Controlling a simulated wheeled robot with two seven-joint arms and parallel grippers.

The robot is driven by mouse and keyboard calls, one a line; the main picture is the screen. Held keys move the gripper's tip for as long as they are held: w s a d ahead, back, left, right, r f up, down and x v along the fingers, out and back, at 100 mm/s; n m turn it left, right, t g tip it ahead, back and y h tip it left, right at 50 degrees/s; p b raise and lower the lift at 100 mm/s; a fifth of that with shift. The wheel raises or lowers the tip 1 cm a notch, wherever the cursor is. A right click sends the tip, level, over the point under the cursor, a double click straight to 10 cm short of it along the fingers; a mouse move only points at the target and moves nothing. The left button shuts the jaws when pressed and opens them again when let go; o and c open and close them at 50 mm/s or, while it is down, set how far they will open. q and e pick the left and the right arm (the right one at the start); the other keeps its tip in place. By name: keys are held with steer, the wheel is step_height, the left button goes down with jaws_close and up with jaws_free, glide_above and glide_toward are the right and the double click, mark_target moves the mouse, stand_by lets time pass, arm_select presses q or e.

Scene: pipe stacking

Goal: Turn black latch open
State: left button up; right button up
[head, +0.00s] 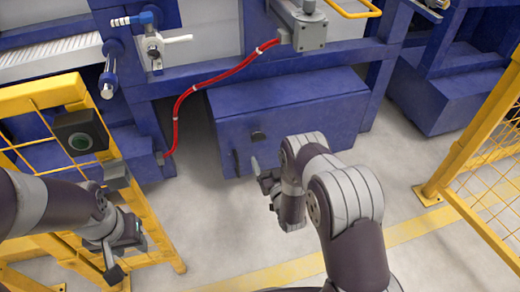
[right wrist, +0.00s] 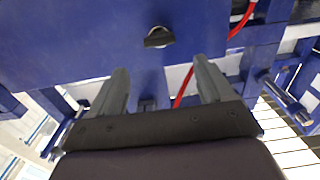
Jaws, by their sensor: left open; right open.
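The black latch (head: 257,136) is a small dark knob on the front face of a blue box (head: 300,112) low on the machine. It also shows in the right wrist view (right wrist: 158,38), above and beyond the fingertips. My right gripper (head: 257,168) is just below the latch in the head view, near the box front. My left gripper (head: 115,258) is open at the lower left, beside the yellow fence, far from the latch.
A red hose (head: 178,105) runs down left of the box. A yellow fence (head: 48,105) with a dark button box (head: 80,137) stands at the left, another fence (head: 490,165) at the right. Grey floor (head: 200,225) is free in front of the box.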

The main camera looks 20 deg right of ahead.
mark_target(259, 140)
steer(key=w+b, duration=0.1)
steer(key=w, duration=0.3)
steer(key=w+b, duration=0.2)
steer(key=w, duration=0.2)
steer(key=shift+w+a+f+b, duration=0.15)
steer(key=shift+w+f+b, duration=0.05)
steer(key=shift+w+b, duration=0.1)
steer(key=shift+w+r, duration=0.15)
steer(key=shift+w, duration=0.15)
steer(key=c, duration=1)
